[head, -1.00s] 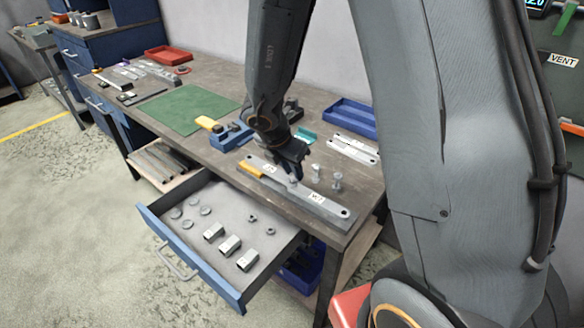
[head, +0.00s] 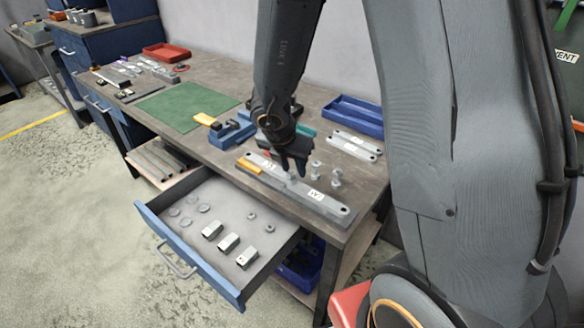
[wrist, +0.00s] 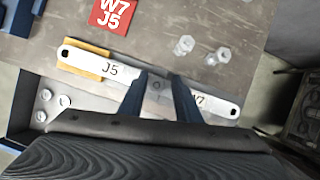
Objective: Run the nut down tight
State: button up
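A long grey bar (head: 318,199) lies along the front edge of the bench, with labels that read J5 and W7 in the wrist view (wrist: 110,69). An orange-yellow piece (head: 249,168) lies at its left end. A small grey nut or bolt end (wrist: 157,87) shows near the middle of the bar. My gripper (head: 290,172) points down over it. In the wrist view the two dark fingers (wrist: 158,78) stand apart on either side of it, with a gap seeming to show. Thread and contact are too small to make out.
Two upright bolts (head: 336,179) stand just right of my gripper. A red card (wrist: 112,14) lies behind the bar. An open drawer (head: 190,232) below holds washers, nuts and blocks. A blue vise-like block (head: 230,134), green mat (head: 187,106) and blue tray (head: 354,115) lie farther back.

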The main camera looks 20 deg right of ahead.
jog(key=n+y, duration=0.1)
jog(key=n, duration=0.2)
jog(key=n+t+y+b, duration=0.1)
jog(key=n, duration=0.2)
jog(key=n+y, duration=0.2)
jog(key=n, duration=0.4)
jog(key=n+y, duration=0.1)
jog(key=n, duration=0.1)
jog(key=n+g+y+p, duration=0.1)
jog(key=n, duration=0.2)
jog(key=shift+n, duration=0.3)
jog(key=n+g+y+p, duration=0.1)
jog(key=n+p, duration=0.1)
jog(key=n, duration=0.2)
grip_shut()
